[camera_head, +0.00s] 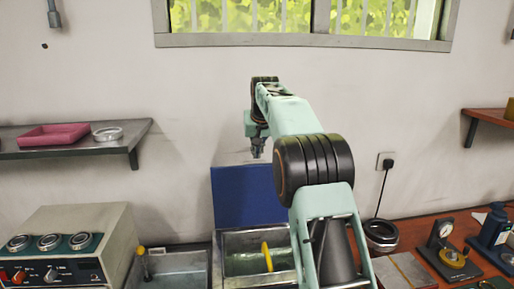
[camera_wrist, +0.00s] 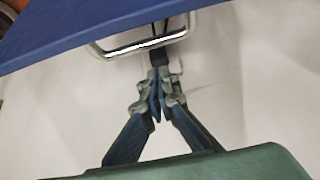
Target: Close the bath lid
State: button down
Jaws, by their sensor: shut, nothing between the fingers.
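The blue bath lid (camera_head: 240,195) stands open, upright at the back of the metal bath (camera_head: 221,262). The bath holds greenish liquid, and a yellow handle (camera_head: 267,256) sticks up in it. My gripper (camera_head: 257,150) is above the lid's top edge, close to the wall. In the wrist view, the lid (camera_wrist: 90,22) crosses the top of the picture, with a bright metal loop handle (camera_wrist: 112,51) at its edge. My gripper (camera_wrist: 158,72) is shut and empty, its fingertips by the handle. I cannot tell whether they touch it. My arm hides the bath's right side.
A second metal basin (camera_head: 180,270) with a yellow-topped handle is left of the bath, beside a control box (camera_head: 85,230) with dials. A shelf (camera_head: 75,146) holds a pink tray (camera_head: 54,136) and a ring (camera_head: 108,134). Gauges (camera_head: 450,245) stand on the right bench.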

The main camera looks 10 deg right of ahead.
jog(key=shift+s+a+f, duration=0.1)
jog(key=shift+s+f, duration=0.1)
jog(key=shift+s, duration=0.45)
jog(key=shift+s+f, duration=0.15)
jog(key=shift+s, duration=0.45)
jog(key=shift+f+b, duration=0.1)
jog(key=shift+b, duration=0.45)
